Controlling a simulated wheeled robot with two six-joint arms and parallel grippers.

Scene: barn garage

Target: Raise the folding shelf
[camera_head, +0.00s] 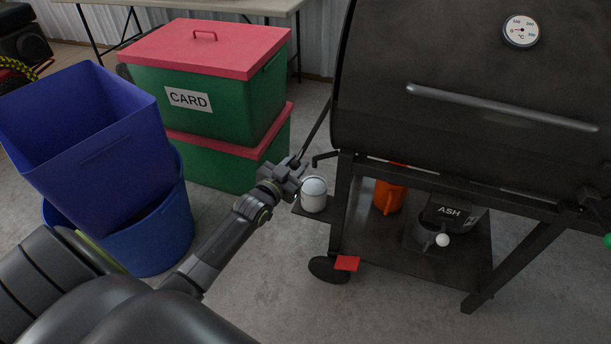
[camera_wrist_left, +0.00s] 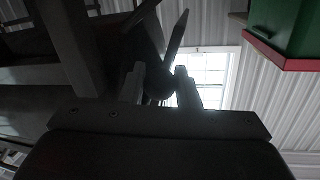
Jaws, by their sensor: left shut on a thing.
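The black barrel grill (camera_head: 470,90) fills the right of the head view. The folding shelf (camera_head: 318,126) appears as a thin dark slanted strip at the grill's left side, seen nearly edge-on. My left gripper (camera_head: 301,168) is at its lower near end and is shut on it. In the left wrist view the gripper's two fingers (camera_wrist_left: 160,88) stand apart with a dark part between them, and a dark narrow piece (camera_wrist_left: 178,38) rises above them. The exact grip is too dark to make out. My right gripper is not in view.
A white lidded jar (camera_head: 313,195) stands on a small ledge (camera_head: 311,213) close below my left gripper. A black hook (camera_head: 324,157) juts from the grill frame beside it. Green bins with red lids (camera_head: 215,75) and blue tubs (camera_head: 85,130) stand left.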

